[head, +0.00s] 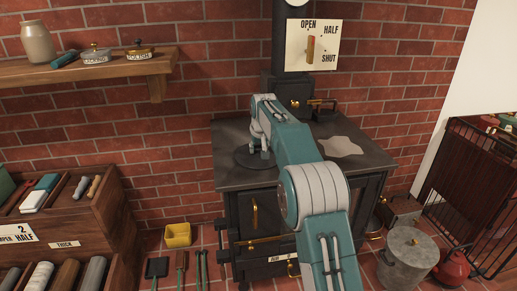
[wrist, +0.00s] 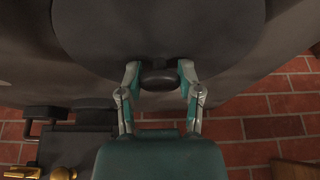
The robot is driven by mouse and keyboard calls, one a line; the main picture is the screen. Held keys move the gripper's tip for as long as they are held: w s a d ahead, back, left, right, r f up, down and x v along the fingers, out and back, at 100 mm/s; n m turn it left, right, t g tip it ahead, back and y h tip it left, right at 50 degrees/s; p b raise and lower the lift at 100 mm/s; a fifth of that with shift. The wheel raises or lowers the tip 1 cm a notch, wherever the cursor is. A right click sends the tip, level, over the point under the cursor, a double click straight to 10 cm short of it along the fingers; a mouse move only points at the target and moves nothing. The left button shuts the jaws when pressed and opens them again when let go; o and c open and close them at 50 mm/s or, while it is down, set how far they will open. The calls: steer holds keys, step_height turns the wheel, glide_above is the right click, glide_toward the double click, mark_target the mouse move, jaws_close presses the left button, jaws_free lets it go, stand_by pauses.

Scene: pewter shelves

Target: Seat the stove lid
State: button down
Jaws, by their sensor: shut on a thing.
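The black stove (head: 290,175) stands against the brick wall, with a flat dark top. The stove lid (head: 244,160) is a round dark disc over the left part of the top. It fills the upper middle of the wrist view (wrist: 100,35). My gripper (head: 259,150) is above the lid. In the wrist view, my gripper (wrist: 159,77) has its two fingers closed on either side of the lid's dark handle (wrist: 159,80). The lid looks about level. I cannot tell whether it rests flush or sits slightly raised, and no opening shows beneath it.
A pale grey patch (head: 338,147) lies on the stove's right side. A damper plate (head: 312,45) marked OPEN, HALF and SHUT hangs at the flue. A wooden shelf (head: 75,71) and bins (head: 60,243) are left. A metal bin (head: 408,262) stands on the floor right.

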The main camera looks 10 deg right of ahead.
steer(key=shift+r, duration=0.15)
steer(key=shift+c, duration=1)
jaws_free()
steer(key=shift+f, duration=0.25)
steer(key=shift+r, duration=3.6)
